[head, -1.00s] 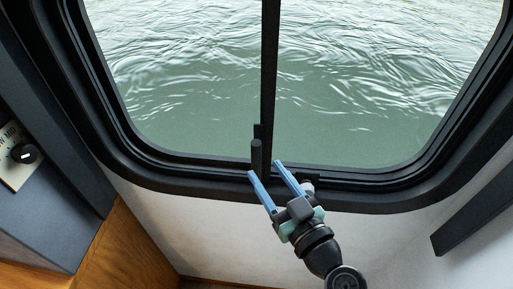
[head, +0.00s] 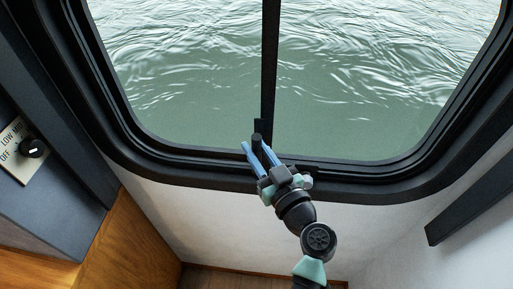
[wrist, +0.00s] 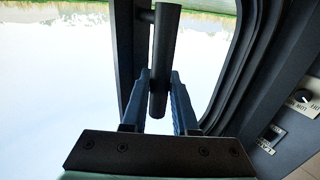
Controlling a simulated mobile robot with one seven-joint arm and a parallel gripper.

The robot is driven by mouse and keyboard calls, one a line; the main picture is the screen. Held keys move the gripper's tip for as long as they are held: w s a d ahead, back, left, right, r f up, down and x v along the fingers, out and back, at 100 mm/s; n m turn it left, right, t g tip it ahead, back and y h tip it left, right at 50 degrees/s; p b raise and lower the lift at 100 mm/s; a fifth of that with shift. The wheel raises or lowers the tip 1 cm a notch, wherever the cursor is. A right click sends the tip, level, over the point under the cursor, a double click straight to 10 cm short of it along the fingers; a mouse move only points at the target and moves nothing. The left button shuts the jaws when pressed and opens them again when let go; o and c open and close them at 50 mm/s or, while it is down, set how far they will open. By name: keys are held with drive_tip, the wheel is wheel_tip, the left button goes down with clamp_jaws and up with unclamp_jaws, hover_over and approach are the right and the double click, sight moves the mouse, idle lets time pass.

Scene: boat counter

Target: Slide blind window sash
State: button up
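The window sash shows in the head view as a dark vertical bar (head: 270,70) near the middle of the window, with water seen through the glass. A dark cylindrical handle (head: 257,141) stands at the bar's lower end; it also shows in the wrist view (wrist: 165,60). My gripper (head: 256,149) is at the handle, its two blue fingers open on either side of it. In the wrist view (wrist: 160,100) the handle's lower end sits between the fingers, with a gap visible on the right side. Whether the left finger touches it I cannot tell.
The black window frame (head: 190,167) runs below and around the glass. A control panel with a knob (head: 32,147) is on the left wall, above a wooden panel (head: 125,240). A dark ledge (head: 470,190) juts in at the right. The white wall below the window is clear.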

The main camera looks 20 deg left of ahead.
clamp_jaws()
drive_tip(key=shift+d, duration=0.1)
idle(0.9)
drive_tip(key=shift+w+d+f+b, duration=0.2)
drive_tip(key=shift+d+b, duration=0.1)
drive_tip(key=shift+b, duration=0.15)
drive_tip(key=w+d+b, duration=0.3)
drive_tip(key=d+b, duration=0.8)
drive_tip(key=d, duration=0.3)
drive_tip(key=shift+w+r, duration=0.25)
drive_tip(key=shift+w, duration=0.15)
drive_tip(key=o, duration=0.8)
unclamp_jaws()
drive_tip(key=shift+a, duration=0.15)
